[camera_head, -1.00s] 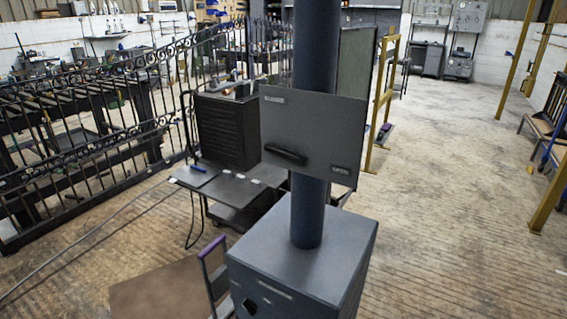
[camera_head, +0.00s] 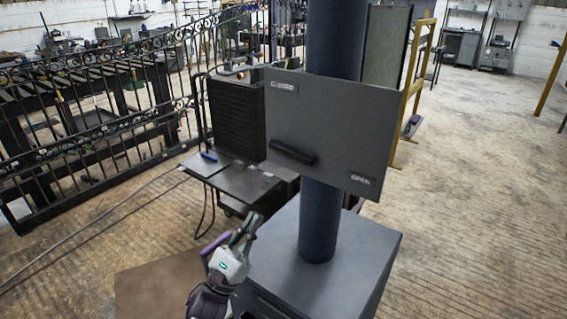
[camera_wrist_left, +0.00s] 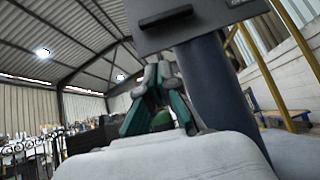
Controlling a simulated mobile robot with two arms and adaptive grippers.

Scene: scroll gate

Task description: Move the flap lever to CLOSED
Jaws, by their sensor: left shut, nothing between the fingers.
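A flat grey panel (camera_head: 345,110) is on the front of a thick dark blue post (camera_head: 334,50). A black lever bar (camera_head: 293,152) sticks out from its lower left part, tilted slightly down to the right. A small blurred label (camera_head: 285,87), which seems to read CLOSED, is at the panel's upper left; an OPEN label (camera_head: 360,179) is at its lower right. My left gripper (camera_head: 246,228) is shut and empty, below and left of the lever and apart from it. In the left wrist view the shut fingers (camera_wrist_left: 157,78) are below the lever (camera_wrist_left: 165,16). My right gripper is not in view.
A blue-grey box (camera_head: 310,245) stands at the post's foot. A dark table (camera_head: 235,181) with a black ribbed unit (camera_head: 237,118) stands left of the panel. A scroll gate (camera_head: 85,130) is further left. Open floor is at right.

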